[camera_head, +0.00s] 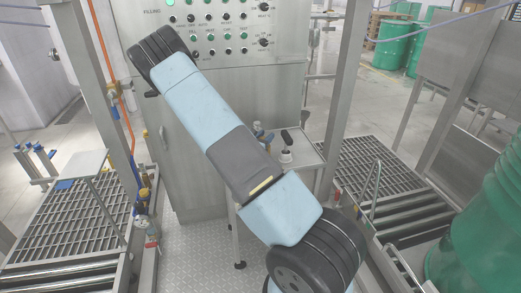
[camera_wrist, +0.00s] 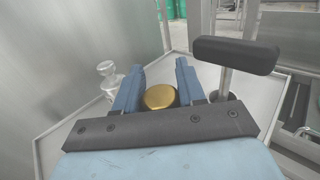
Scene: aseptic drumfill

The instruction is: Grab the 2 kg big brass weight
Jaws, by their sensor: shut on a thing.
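The brass weight (camera_wrist: 160,97) shows in the wrist view as a round gold top between the two blue fingers of my gripper (camera_wrist: 158,88). The gripper is shut on it, with a finger on its left and right sides. The weight's lower part is hidden behind the gripper's dark crossbar. In the head view my arm crosses the picture and hides most of the small table; the weight cannot be made out there.
A steel table (camera_wrist: 70,127) lies under the gripper. A clear glass or metal bottle-shaped object (camera_wrist: 108,78) stands left of the fingers. A black T-handled tool (camera_wrist: 235,55) rises close on the right. A control cabinet (camera_head: 185,150) stands behind, and a green drum (camera_head: 485,235) at right.

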